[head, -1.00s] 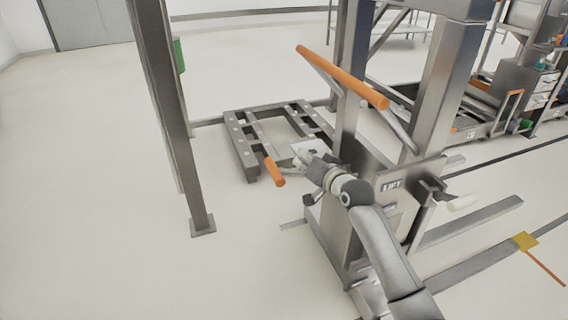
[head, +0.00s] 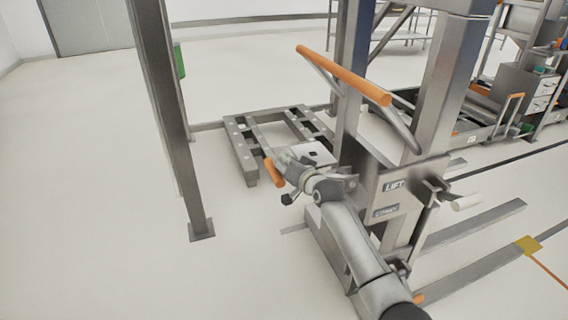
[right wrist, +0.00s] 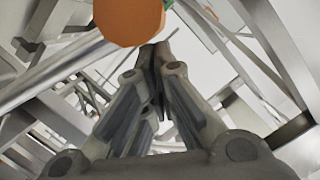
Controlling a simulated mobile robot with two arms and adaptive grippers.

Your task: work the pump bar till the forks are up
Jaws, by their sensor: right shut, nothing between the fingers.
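The pump bar's orange grip (head: 274,172) sticks out at the left of the grey lift (head: 415,185), tilted; my right gripper hides most of its rod. My right gripper (head: 284,157) is beside the grip, just to its right in the head view. In the right wrist view the gripper's fingers (right wrist: 158,58) are together and empty, with the round orange end (right wrist: 127,16) close above and left of their tips. I cannot tell if they touch. Two long flat bars, likely the forks (head: 474,226), lie low near the floor at right. My left gripper is out of view.
A fixed orange push handle (head: 345,75) spans the lift above my right arm. A white-handled crank (head: 466,203) is on its right side. A grey post (head: 173,120) stands at left, and a low metal frame (head: 240,160) is behind the pump bar. The left floor is clear.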

